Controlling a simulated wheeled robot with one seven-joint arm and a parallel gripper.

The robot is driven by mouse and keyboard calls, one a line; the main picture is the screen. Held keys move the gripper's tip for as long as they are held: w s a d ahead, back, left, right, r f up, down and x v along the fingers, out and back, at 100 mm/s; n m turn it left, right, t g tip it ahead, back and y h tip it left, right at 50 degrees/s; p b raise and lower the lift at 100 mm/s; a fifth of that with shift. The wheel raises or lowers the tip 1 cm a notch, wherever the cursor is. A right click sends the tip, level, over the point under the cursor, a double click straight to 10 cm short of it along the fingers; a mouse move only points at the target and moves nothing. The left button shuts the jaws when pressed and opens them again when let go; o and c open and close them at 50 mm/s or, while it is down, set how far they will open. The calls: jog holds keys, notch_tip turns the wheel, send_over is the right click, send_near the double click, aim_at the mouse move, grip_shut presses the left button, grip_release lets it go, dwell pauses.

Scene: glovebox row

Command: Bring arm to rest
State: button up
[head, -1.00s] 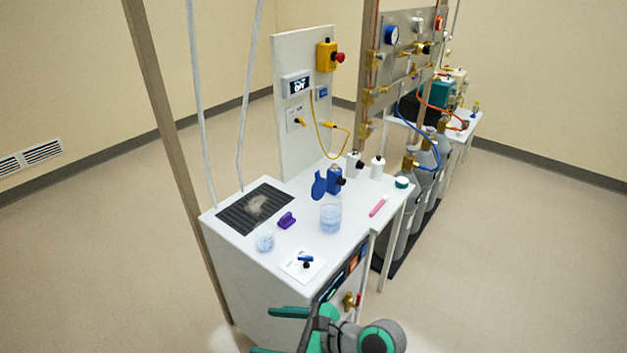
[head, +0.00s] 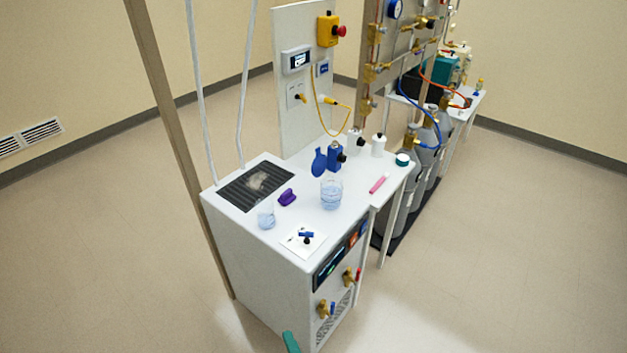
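Only a small teal piece of my gripper (head: 290,342) shows at the bottom edge of the head view, in front of the white cabinet (head: 255,270). The rest of my gripper and arm is out of the frame. I cannot tell whether it is open or shut, or whether it holds anything.
Grey gas cylinders (head: 400,190) stand behind. The floor at right is clear.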

jog(key=s+d+n+t+h, duration=0.2)
jog(key=s+d+n+h, duration=0.25)
jog(key=s+n, duration=0.55)
jog(key=s+d+r+n+t, duration=0.2)
jog(key=s+r+n, duration=0.5)
jog(key=s, duration=0.3)
jog(key=shift+r, duration=0.6)
